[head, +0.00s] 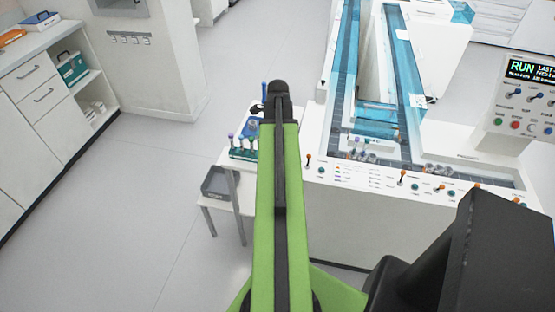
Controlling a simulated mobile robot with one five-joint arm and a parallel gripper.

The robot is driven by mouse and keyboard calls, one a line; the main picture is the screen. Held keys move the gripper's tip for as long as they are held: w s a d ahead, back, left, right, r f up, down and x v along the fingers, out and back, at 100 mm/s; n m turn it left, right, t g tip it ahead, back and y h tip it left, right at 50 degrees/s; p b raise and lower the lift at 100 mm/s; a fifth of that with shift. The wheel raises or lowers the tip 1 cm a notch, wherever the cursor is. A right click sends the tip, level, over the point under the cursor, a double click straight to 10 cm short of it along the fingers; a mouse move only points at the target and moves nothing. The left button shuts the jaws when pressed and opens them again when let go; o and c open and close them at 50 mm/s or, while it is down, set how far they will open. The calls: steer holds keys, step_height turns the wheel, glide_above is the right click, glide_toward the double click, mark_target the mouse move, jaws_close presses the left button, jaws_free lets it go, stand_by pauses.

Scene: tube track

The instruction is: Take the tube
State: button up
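A rack (240,154) holding several small tubes (243,141) with coloured caps stands on the small white side table, left of my raised green arm. The tubes look upright, but they are too small to tell apart. Several small clear pieces, perhaps tubes or holders, sit on the track (350,120) near its front end; I cannot tell which. My arm covers part of the side table to the right of the rack. No gripper fingers show, so I cannot see whether anything is held.
The side table (222,160) adjoins the white track machine (335,215), which has small levers along its front and a control panel (528,95) reading RUN. Cabinets (40,100) line the left; floor between is clear.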

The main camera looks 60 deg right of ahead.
steer(key=shift+f, duration=0.8)
steer(key=shift+r, duration=0.2)
jaws_close()
steer(key=r+p, duration=0.3)
steer(key=s+r+p, duration=0.1)
steer(key=r+p, duration=0.1)
steer(key=shift+d+r, duration=0.15)
steer(key=shift+r, duration=0.05)
steer(key=s+d+r+p, duration=0.3)
steer(key=s+r+p, duration=0.2)
steer(key=s, duration=0.5)
steer(key=shift+s+r+p, duration=0.15)
steer(key=shift+r+p, duration=0.15)
steer(key=shift+p, duration=0.2)
